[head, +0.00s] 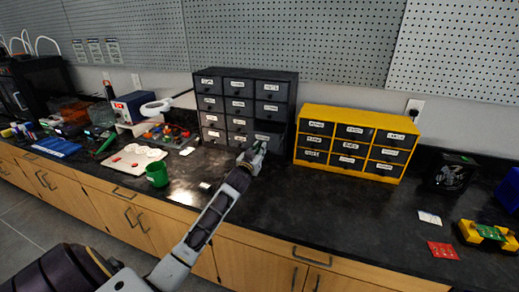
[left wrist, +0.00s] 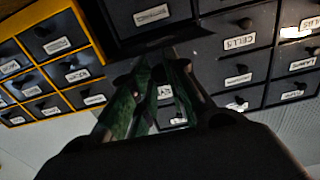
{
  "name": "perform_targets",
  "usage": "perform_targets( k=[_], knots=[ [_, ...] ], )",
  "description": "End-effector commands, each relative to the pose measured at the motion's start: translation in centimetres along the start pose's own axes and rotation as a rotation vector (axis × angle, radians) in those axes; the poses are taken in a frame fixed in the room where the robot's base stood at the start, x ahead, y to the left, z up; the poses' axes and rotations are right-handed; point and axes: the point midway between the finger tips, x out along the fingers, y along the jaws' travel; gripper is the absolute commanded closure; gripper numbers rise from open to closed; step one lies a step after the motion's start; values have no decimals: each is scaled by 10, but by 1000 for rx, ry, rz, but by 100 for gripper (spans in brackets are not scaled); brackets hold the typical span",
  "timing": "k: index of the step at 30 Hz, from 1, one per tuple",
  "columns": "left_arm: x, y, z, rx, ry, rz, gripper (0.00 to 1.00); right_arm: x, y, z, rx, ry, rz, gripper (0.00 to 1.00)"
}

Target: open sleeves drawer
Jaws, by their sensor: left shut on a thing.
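The dark drawer cabinet (head: 236,76) stands on the black counter against the wall, with labelled drawers in several rows. My left gripper (head: 257,148) is at the lower right drawer of this cabinet and is shut, seemingly on that drawer's handle, which the fingers hide. This drawer (head: 268,138) appears to stand out a little, with a dark gap above it; I cannot read its label. In the left wrist view, the green-tinted fingers (left wrist: 162,68) reach to the dark drawer fronts, and one drawer front (left wrist: 150,16) looms close. My right gripper is not in view.
A yellow cabinet (head: 345,111) with dark drawers stands right of the dark one. A green cup (head: 157,174) and white tray (head: 132,160) are to the left. A black bin (head: 452,172) and red card (head: 443,250) lie right. The counter before the yellow cabinet is clear.

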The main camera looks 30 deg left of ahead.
Motion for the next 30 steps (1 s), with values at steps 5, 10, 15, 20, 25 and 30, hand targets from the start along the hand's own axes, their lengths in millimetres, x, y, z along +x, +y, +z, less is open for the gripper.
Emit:
perform_targets(
  k=[5, 10, 15, 20, 25, 30],
  knots=[
    [0, 0, -6, 1, 10, 1, 100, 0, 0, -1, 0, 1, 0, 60],
    [0, 0, -5, 1, 10, 1, 69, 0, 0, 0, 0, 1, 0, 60],
    [0, 0, -3, 0, 6, 0, 61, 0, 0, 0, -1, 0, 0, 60],
    [0, 0, -2, 0, 4, 0, 61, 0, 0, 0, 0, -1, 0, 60],
    [-1, 0, -2, 0, 3, 0, 61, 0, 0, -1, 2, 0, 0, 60],
    [-8, 0, -1, 0, 3, 0, 61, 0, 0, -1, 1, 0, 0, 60]
  ],
)
